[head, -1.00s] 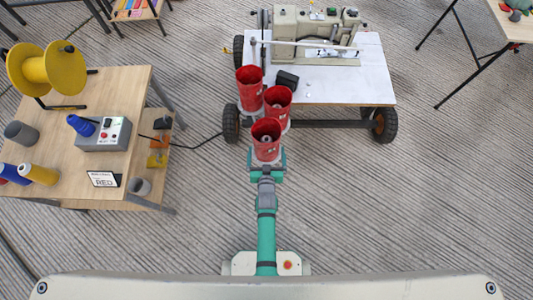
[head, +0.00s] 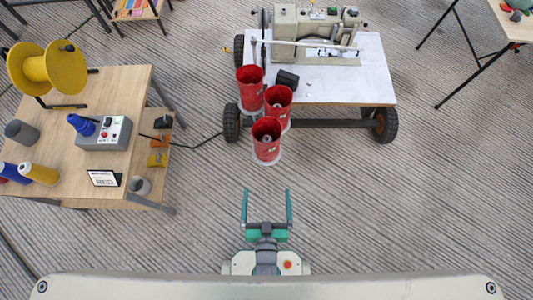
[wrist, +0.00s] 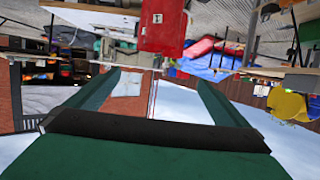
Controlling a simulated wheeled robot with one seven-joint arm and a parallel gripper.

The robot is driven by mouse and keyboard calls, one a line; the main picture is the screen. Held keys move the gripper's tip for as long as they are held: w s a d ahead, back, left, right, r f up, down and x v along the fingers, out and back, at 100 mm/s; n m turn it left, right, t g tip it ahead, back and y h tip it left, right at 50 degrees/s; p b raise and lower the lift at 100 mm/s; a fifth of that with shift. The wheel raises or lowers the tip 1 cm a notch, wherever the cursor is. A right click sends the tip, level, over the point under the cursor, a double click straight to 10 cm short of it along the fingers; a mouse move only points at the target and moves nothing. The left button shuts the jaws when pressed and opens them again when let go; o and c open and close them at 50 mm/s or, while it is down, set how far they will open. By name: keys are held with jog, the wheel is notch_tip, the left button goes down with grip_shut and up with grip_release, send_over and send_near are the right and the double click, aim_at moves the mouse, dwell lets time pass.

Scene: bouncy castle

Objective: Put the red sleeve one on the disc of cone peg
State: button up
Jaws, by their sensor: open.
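Three red tubes with open tops and small white marks stand in a group at the front left corner of a white cart. I cannot tell which is one. My gripper (head: 266,192) is open and empty, in front of the nearest tube and apart from it. Its fingers also show in the wrist view (wrist: 158,78).
A white-topped cart (head: 350,75) carries a sewing machine (head: 305,22) and has dark wheels. A wooden table (head: 65,130) at left holds a yellow spool (head: 35,68), a grey control box (head: 108,134), a blue cone (head: 82,124) and several rolls.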

jog(key=s+r, duration=0.4)
jog(key=r, duration=0.3)
jog(key=s+r, duration=0.3)
jog(key=r, duration=0.5)
jog(key=shift+s+r+t, duration=0.3)
jog(key=shift+s+t, duration=0.05)
jog(key=shift+t, duration=0.05)
